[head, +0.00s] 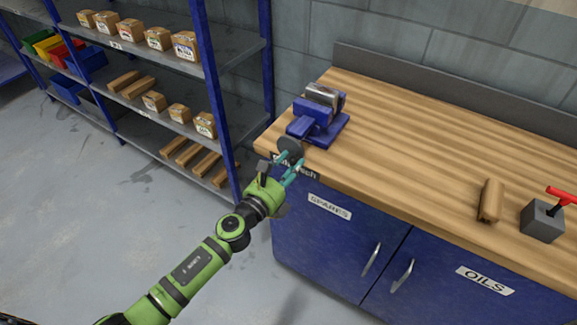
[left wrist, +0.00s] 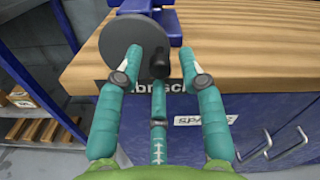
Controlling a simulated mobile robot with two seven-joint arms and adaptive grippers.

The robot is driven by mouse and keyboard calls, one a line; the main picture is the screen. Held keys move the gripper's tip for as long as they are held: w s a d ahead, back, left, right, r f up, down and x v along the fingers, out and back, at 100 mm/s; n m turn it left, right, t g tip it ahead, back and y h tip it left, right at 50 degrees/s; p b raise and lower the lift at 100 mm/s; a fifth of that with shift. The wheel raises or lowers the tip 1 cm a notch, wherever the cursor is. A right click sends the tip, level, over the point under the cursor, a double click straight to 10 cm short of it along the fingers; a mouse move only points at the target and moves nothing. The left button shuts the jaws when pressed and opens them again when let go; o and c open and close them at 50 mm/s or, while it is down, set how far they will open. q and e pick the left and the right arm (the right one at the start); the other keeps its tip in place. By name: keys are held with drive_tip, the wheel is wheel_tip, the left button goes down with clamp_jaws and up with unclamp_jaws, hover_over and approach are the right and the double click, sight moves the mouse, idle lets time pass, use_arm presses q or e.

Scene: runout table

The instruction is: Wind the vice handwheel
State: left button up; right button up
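The blue vice (head: 318,118) with a metal cylinder on top sits at the left end of the wooden bench. Its handwheel (head: 290,149) is a dark disc facing the bench's front edge. In the left wrist view the handwheel (left wrist: 133,42) is a grey disc with a black handle knob (left wrist: 158,66) at its lower right. My left gripper (head: 290,168) is just in front of the wheel. Its teal fingers are spread, with the knob between the fingertips in the wrist view; I see no closed grip on it. My right gripper is not in view.
The wooden bench top (head: 420,130) is clear in the middle. A wooden block (head: 491,200) and a grey box with a red handle (head: 543,220) stand at its right. Blue cupboards (head: 340,245) lie below. A shelf rack (head: 222,110) with boxes stands left.

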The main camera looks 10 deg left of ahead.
use_arm(q)
clamp_jaws()
drive_tip(key=shift+a+r+n+p, duration=0.1)
drive_tip(key=shift+r+n+p, duration=0.35)
drive_tip(key=shift+n, duration=1.25)
drive_tip(key=n, duration=0.1)
drive_tip(key=n+p, duration=0.1)
drive_tip(key=shift+a+r+n, duration=0.2)
drive_tip(key=shift+r+n, duration=0.2)
drive_tip(key=shift+w+n, duration=0.1)
drive_tip(key=shift+n, duration=0.4)
